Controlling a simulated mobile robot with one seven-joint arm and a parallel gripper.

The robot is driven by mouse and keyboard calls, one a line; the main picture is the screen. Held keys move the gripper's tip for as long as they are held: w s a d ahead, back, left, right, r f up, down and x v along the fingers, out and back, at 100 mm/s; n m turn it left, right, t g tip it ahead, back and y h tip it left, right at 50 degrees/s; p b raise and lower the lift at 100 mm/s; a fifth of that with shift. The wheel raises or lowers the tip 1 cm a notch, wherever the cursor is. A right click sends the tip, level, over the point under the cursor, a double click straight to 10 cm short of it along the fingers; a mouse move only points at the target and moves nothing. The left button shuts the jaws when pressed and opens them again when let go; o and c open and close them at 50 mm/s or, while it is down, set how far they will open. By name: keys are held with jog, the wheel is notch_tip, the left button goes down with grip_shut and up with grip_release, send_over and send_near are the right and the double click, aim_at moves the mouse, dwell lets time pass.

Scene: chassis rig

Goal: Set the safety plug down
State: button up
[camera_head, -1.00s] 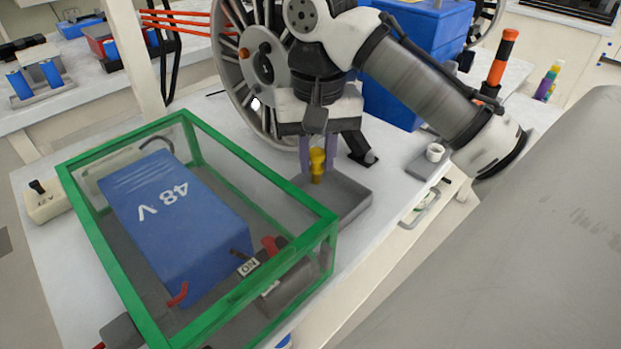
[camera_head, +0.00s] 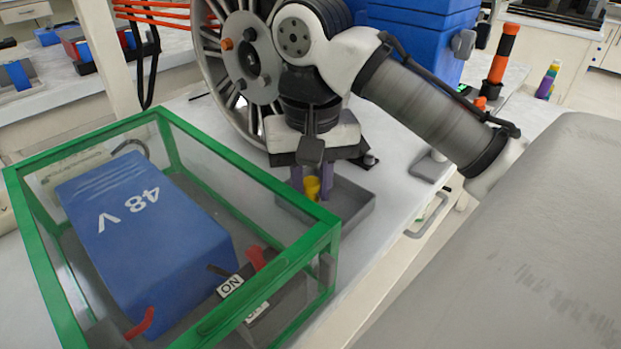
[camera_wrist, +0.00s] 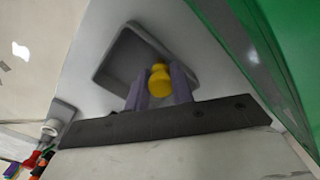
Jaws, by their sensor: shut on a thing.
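The yellow safety plug (camera_head: 312,188) is held between the purple fingers of my gripper (camera_head: 311,184). In the wrist view the plug (camera_wrist: 159,82) sits between the two fingertips (camera_wrist: 160,88), with a grey shallow tray (camera_wrist: 128,58) behind it. In the head view the plug is over the grey tray (camera_head: 352,212), low near its left part. I cannot tell whether its lower end touches the tray floor. The tray looks empty otherwise.
A green-framed clear case (camera_head: 290,262) with a blue 48 V battery (camera_head: 140,225) stands close at the left of the tray. A spoked wheel (camera_head: 245,65) and a blue bin (camera_head: 425,40) stand behind my gripper. The bench (camera_head: 395,150) is clear to the tray's right.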

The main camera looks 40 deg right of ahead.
aim_at(311, 182)
jog(key=shift+f, duration=0.2)
jog(key=o, duration=1)
jog(key=shift+c, duration=0.2)
jog(key=shift+r, duration=0.15)
notch_tip(311, 182, up, 12)
jog(key=p, duration=0.4)
